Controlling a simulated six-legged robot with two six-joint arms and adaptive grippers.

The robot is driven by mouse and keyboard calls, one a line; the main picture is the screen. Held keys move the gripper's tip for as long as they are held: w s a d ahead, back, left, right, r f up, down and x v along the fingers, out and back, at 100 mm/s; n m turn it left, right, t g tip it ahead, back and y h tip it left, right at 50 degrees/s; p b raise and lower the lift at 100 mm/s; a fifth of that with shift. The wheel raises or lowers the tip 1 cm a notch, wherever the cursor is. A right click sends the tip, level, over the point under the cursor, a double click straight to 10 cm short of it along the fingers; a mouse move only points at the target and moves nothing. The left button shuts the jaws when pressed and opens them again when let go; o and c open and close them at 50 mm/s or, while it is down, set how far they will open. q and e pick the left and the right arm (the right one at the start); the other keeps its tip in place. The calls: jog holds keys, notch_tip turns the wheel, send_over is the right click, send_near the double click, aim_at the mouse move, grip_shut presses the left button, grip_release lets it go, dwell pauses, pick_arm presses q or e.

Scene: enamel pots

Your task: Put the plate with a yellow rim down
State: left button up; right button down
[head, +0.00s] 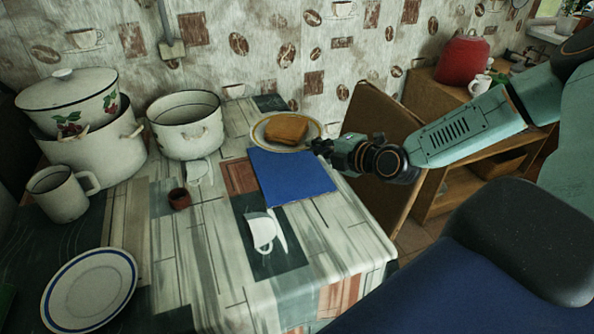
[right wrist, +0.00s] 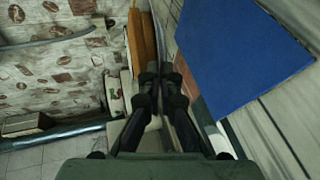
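The plate with a yellow rim (head: 259,139) is at the back right of the table, with a brown slice of bread (head: 286,128) on it. My right gripper (head: 318,147) is at the plate's right rim. In the right wrist view, its two fingers (right wrist: 160,75) are close together, in line with the plate, which shows nearly edge-on beside the bread (right wrist: 143,40). They appear closed on the rim. Whether the plate touches the table is hard to tell. My left gripper is not in view.
A blue flat board (head: 292,177) lies right in front of the plate; it also shows in the right wrist view (right wrist: 240,50). A white pot (head: 186,138) stands to the left.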

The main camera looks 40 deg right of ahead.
jog(key=b, duration=0.5)
send_over(315, 185)
notch_tip(315, 185, down, 6)
jog(key=shift+w+r, duration=0.1)
jog(key=shift+f, duration=0.2)
jog(key=shift+d+f, duration=0.1)
jog(key=shift+f, duration=0.2)
notch_tip(315, 185, down, 3)
jog(key=b, duration=0.3)
jog(key=shift+f, duration=0.15)
jog(key=shift+f, duration=0.1)
jog(key=c, duration=1.8)
grip_release()
